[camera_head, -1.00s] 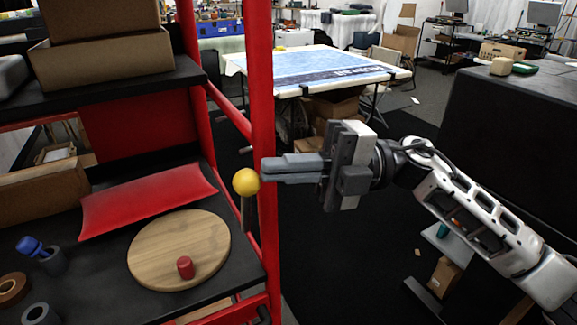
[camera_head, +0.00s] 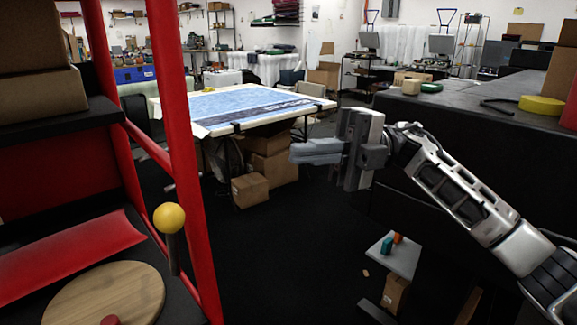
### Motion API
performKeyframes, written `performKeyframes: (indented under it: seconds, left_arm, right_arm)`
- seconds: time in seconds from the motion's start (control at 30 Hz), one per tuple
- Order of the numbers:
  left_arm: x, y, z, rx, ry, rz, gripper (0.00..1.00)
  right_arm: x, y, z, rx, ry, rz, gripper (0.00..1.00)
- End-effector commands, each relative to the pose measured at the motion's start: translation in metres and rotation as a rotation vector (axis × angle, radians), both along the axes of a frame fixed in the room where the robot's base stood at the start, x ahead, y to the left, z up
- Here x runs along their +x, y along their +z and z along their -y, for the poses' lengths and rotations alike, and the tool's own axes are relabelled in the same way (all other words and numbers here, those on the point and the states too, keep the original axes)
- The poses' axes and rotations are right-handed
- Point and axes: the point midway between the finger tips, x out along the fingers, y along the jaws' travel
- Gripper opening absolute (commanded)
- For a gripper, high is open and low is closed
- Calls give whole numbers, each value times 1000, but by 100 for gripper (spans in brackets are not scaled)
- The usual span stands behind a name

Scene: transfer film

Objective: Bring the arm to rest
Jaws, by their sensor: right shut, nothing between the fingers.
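My right arm reaches in from the right edge of the head view. My right gripper (camera_head: 317,152) points left and is shut, with nothing held. It hangs in the open, clear of the red shelf frame (camera_head: 184,150) at the left and in front of the far table in the picture. My left gripper is not in view.
At lower left, a round wooden board (camera_head: 95,295) with a red piece (camera_head: 111,320) lies on the rack shelf. A yellow ball on a stick (camera_head: 170,218) stands by the frame. A dark counter (camera_head: 470,130) fills the right. Dark floor (camera_head: 270,260) is free between.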

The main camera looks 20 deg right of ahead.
Motion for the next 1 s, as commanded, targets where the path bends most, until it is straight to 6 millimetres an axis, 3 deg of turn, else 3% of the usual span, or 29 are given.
performKeyframes:
  seconds: [0.47, 0.63, 0.77, 0.87, 1.0]
  left_arm:
    - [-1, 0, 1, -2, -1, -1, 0]
    - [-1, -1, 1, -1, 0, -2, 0]
    - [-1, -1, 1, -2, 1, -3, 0]
    - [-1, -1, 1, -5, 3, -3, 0]
    - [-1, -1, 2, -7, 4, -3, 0]
  right_arm:
    - [0, 0, 1, 1, -1, -1, 0]
    - [6, -16, -15, 92, -41, -77, 0]
    - [19, -50, -38, 284, -170, -262, 0]
    - [30, -89, -48, 437, -335, -465, 0]
    - [36, -163, -47, 573, -613, -791, 0]
